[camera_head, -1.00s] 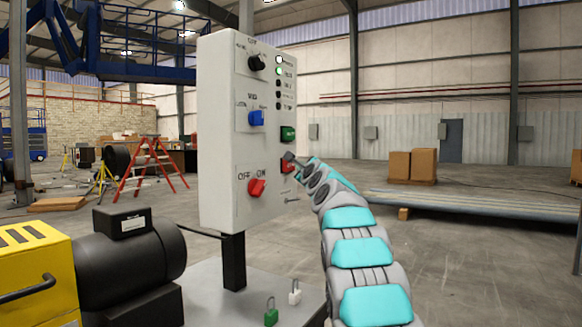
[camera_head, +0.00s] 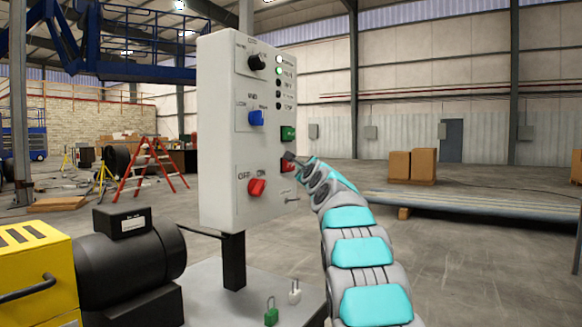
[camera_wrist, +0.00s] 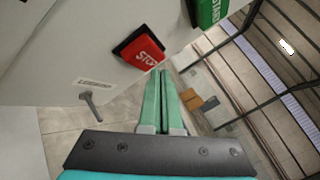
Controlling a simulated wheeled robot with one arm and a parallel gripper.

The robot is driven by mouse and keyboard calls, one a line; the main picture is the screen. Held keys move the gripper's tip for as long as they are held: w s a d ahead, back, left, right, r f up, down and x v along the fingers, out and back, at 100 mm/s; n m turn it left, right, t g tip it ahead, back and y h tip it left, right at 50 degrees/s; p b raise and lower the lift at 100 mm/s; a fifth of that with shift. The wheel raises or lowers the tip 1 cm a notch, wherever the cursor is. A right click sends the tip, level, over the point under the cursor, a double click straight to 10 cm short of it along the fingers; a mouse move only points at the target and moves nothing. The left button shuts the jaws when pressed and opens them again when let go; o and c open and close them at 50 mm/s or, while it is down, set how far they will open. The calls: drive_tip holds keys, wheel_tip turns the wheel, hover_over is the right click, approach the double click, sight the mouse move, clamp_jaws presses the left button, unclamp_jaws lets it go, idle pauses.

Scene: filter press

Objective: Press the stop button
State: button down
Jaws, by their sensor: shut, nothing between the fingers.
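The stop button is red with white lettering. In the wrist view the red stop button (camera_wrist: 142,52) sits on the white panel, just beyond and slightly left of my fingertips. In the head view the stop button (camera_head: 287,166) is partly hidden behind my gripper (camera_head: 290,157). In the wrist view my gripper (camera_wrist: 160,75) is shut and empty, with its green fingers together. The fingertips are close to the button's lower edge; I cannot tell whether they touch it. The green start button (camera_wrist: 210,10) is above and right of the stop button in the wrist view.
The control panel (camera_head: 222,140) carries a black knob (camera_head: 257,63), a blue switch (camera_head: 256,118) and a red OFF/ON switch (camera_head: 257,187). A metal pin (camera_wrist: 92,100) sticks out below the stop button. Two padlocks, one green (camera_head: 271,312), stand on the base. A motor (camera_head: 125,255) is at left.

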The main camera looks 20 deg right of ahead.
drive_tip(key=shift+w+a, duration=0.1)
idle(0.5)
drive_tip(key=shift+w+a+p, duration=0.15)
drive_tip(key=shift+w+p, duration=0.05)
drive_tip(key=shift+p, duration=0.3)
drive_tip(key=shift+w+a+p, duration=0.4)
drive_tip(key=shift+w+p, duration=0.1)
drive_tip(key=shift+p, duration=0.15)
idle(0.6)
idle(0.3)
drive_tip(key=shift+s+d+b, duration=0.6)
drive_tip(key=shift+s+b, duration=0.1)
drive_tip(key=shift+s, duration=0.1)
drive_tip(key=shift+s, duration=0.1)
drive_tip(key=s+d+b, duration=0.1)
drive_tip(key=s, duration=0.1)
drive_tip(key=s+d+b, duration=0.1)
drive_tip(key=d, duration=0.1)
drive_tip(key=shift+s, duration=0.4)
